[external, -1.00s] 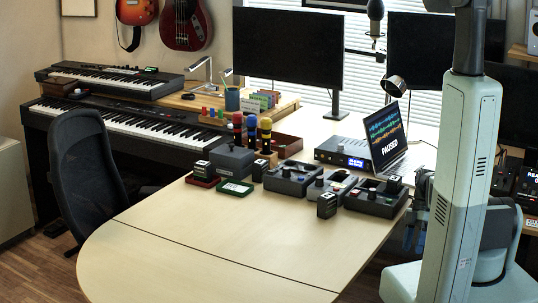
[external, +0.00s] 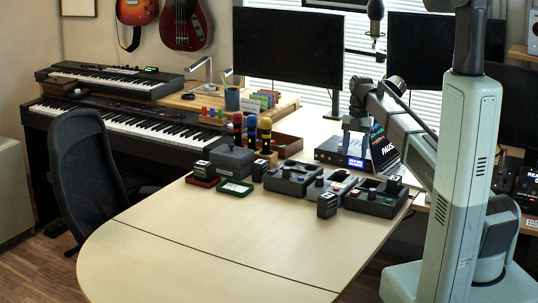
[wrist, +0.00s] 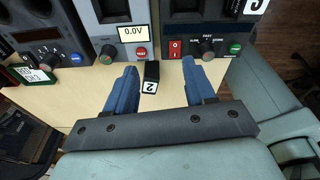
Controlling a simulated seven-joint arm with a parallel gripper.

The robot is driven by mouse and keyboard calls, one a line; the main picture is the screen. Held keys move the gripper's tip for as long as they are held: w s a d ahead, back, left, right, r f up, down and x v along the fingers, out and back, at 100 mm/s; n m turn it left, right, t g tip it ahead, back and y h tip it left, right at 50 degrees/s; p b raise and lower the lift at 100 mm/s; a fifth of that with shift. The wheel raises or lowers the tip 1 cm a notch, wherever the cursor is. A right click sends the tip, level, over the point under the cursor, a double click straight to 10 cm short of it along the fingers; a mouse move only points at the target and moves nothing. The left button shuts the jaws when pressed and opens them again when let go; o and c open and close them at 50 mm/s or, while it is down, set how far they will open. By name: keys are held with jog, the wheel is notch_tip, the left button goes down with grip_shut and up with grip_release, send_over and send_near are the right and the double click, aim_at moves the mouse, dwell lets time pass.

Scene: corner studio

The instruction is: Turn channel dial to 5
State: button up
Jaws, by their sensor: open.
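My gripper (external: 353,138) hangs over the back right of the desk, in front of the laptop. In the wrist view its two blue fingers are spread wide with nothing held between them (wrist: 160,84). The right box (wrist: 236,24) has a red switch, a dial (wrist: 207,45) and a green button. I cannot read which knob is the channel dial.
A black block marked 2 (wrist: 151,72) lies below, between the fingers in the picture; it stands on the desk in the external view (external: 327,205). A unit with a blue display (external: 340,151) and a laptop (external: 385,152) are behind. The front desk (external: 220,245) is clear.

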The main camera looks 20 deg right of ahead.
notch_tip(320, 180, up, 5)
jog(key=m+t+h, duration=0.1)
jog(key=m, duration=0.1)
send_over(287, 168)
notch_tip(287, 168, down, 14)
jog(key=shift+w+f, duration=0.1)
jog(key=shift+w, duration=0.05)
grip_shut()
